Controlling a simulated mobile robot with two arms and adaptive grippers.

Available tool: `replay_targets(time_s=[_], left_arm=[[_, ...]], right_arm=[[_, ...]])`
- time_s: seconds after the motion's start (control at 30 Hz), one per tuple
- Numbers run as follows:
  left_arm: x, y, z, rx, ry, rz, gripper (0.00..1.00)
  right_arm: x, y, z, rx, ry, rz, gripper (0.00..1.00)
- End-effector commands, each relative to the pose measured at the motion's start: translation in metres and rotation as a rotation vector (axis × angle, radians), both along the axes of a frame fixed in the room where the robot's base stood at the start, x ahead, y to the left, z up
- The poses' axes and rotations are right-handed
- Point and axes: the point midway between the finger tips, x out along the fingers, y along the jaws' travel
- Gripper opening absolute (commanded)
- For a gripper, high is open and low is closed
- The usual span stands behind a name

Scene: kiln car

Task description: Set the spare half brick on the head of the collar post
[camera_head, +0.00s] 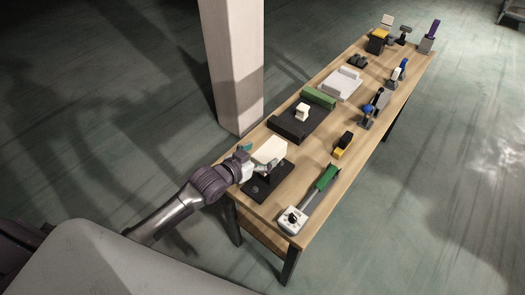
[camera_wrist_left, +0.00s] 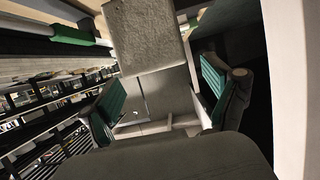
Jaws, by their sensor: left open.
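A cream block (camera_head: 270,150), which looks like the half brick, sits above a black base plate (camera_head: 258,190) at the near end of the table. The collar post under it is mostly hidden, so I cannot tell exactly how the block rests. My left gripper (camera_head: 252,160) is open beside the block, with its green-padded fingers at the block's near left side. In the left wrist view the open fingers (camera_wrist_left: 158,95) stand apart, and a rough grey block face (camera_wrist_left: 145,35) shows beyond and between them. My right gripper is not in view.
A second small cream block (camera_head: 302,113) sits on a dark tray (camera_head: 285,123) farther along the table. A white device with a green-topped bar (camera_head: 292,220) lies at the near right. A pale pillar (camera_head: 235,65) stands by the table's left side. Several tools fill the far end.

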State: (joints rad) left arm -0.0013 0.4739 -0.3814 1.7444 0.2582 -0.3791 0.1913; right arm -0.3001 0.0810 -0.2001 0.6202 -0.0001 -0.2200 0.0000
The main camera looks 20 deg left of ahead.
Motion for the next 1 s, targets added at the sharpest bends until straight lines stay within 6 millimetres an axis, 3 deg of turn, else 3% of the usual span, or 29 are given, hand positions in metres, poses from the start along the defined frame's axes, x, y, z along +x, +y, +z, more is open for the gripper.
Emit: replay_targets(time_s=[1.0], left_arm=[[-0.03,0.01,0.013,0.0,0.0,-0.001,0.88]], right_arm=[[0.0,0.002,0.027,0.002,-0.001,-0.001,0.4]])
